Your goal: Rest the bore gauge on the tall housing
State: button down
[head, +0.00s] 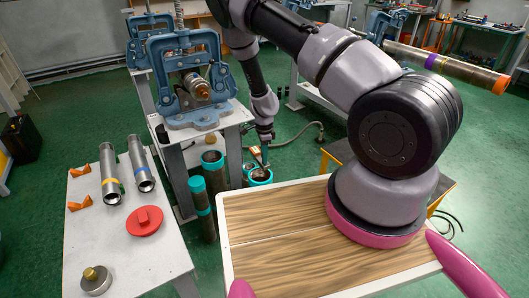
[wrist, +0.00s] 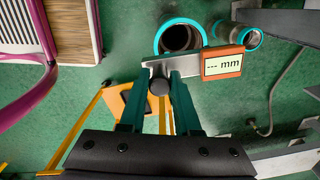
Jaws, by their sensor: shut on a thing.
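My gripper (wrist: 158,85) is shut on the bore gauge, whose grey metal bar and orange display (wrist: 222,63) reading "--- mm" show in the wrist view. In the head view my gripper (head: 265,138) is beyond the tray, with the small orange gauge (head: 257,155) beneath it. A teal-rimmed open housing (head: 260,176) stands just below the gauge. In the wrist view a round housing (wrist: 158,38) lies just past the bar, which overlaps its near rim; I cannot tell whether they touch. A taller-looking dark housing with a teal top (head: 203,205) stands to the left.
Another teal-banded housing (head: 212,160) stands behind, beside the vise stand. A blue vise (head: 190,80) sits on that stand. The white table (head: 120,270) at left holds two metal pipes, a red part and orange pieces. A yellow-framed table (wrist: 85,120) shows below the gripper in the wrist view.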

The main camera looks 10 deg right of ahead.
aim_at(264, 169)
jog(key=shift+f, duration=3.85)
jog(key=shift+f, duration=0.35)
jog(key=c, duration=0.5)
grip_release()
jog(key=shift+c, duration=0.2)
jog(key=shift+r, duration=3.5)
